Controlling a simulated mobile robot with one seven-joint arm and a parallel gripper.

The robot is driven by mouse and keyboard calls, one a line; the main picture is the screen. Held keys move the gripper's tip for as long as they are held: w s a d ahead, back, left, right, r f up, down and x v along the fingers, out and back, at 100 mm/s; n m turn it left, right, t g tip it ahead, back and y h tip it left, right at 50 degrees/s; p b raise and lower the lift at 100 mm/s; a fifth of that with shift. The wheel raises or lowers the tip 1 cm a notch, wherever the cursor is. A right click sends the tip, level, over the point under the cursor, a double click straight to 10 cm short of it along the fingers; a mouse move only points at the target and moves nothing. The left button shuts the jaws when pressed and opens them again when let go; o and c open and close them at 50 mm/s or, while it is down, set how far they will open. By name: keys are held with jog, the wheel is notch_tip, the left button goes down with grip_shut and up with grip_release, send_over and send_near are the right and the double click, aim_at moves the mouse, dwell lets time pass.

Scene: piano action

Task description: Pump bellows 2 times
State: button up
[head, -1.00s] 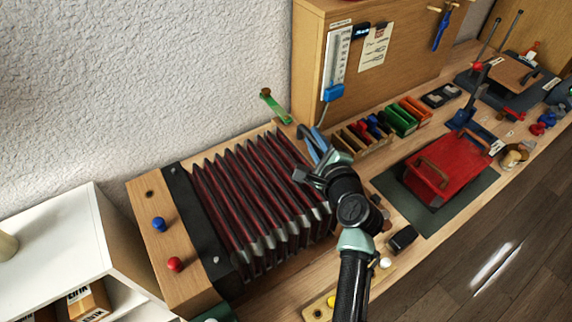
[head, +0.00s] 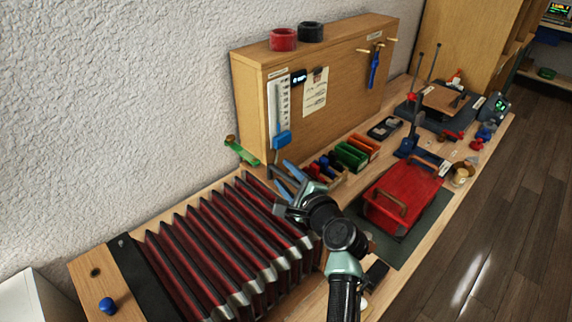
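The bellows (head: 212,252) lies along the bench at the lower left, with dark red folds, black ridges and silver corner pieces. Its left end is a wooden board (head: 90,283) with a blue knob (head: 107,306). The folds look spread apart. My gripper (head: 284,181) is at the right end of the bellows, its two blue fingers spread apart. My wrist hides most of that right end, so I cannot tell whether the fingers touch a handle there. A green lever with a brown knob (head: 240,150) stands behind the right end.
A red box (head: 402,198) on a dark mat stands right of my arm. Orange and green bins (head: 352,154) sit behind it. A wooden cabinet (head: 330,105) with a blue-handled gauge (head: 281,138) backs the bench. Floor is open at right.

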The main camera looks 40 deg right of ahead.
jog(key=shift+a+f, duration=0.1)
jog(key=v, duration=1.3)
jog(key=shift+b, duration=0.35)
